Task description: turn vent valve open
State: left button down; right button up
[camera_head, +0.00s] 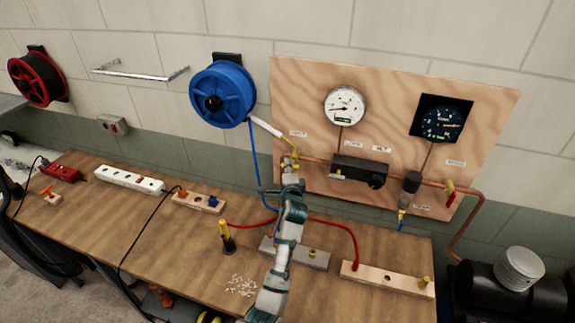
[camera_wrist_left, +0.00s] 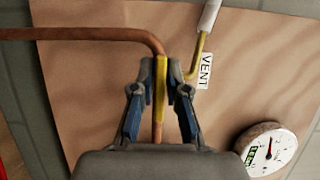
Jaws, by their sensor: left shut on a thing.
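The vent valve's yellow lever (camera_wrist_left: 161,88) stands between the two fingers of my left gripper (camera_wrist_left: 161,72), beside the "VENT" label (camera_wrist_left: 206,70). The gripper is shut on it. The lever lies roughly in line with the copper pipe below it. In the head view my left gripper (camera_head: 289,172) reaches up to the left part of the plywood panel (camera_head: 400,85), and the valve there is largely hidden behind it. My right gripper is in neither view.
A white gauge (camera_head: 345,106) and a dark gauge (camera_head: 441,119) sit on the panel. A blue hose reel (camera_head: 222,95) hangs to its left. The wooden bench (camera_head: 130,220) below carries power strips, red cables and a black-and-yellow tool (camera_head: 227,238). A red-handled valve (camera_head: 449,192) is at right.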

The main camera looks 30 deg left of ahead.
pick_arm(q)
jog(key=shift+f, duration=0.5)
jog(key=c, duration=1.2)
grip_release()
jog(key=shift+c, duration=0.2)
jog(key=shift+w+r, duration=0.1)
jog(key=shift+w, duration=0.1)
jog(key=v, duration=1.2)
